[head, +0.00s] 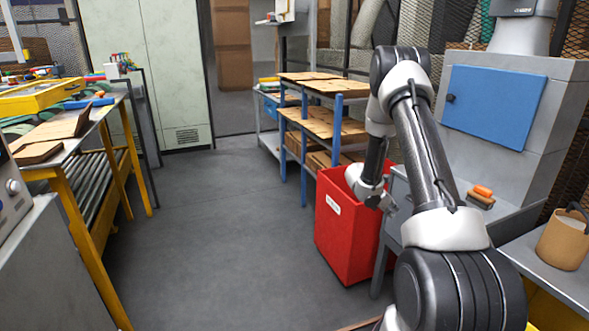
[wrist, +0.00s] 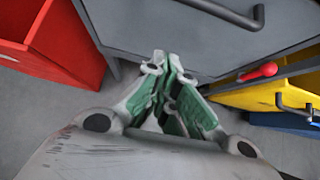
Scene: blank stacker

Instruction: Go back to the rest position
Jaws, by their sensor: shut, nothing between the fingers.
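My gripper (wrist: 160,62) is shut and empty. Its green-padded fingers come together at the tips in the wrist view, in front of a grey drawer front (wrist: 170,30). In the head view my arm reaches forward on the right and bends down, with my gripper (head: 388,204) low between the red bin and the grey bench. The arm hides part of the bench and of the bin's right side.
A red bin (head: 345,235) stands left of my gripper. A blue shelf (head: 303,160) holds boards behind the bin. A yellow-framed table (head: 85,215) stands left. The middle floor is clear.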

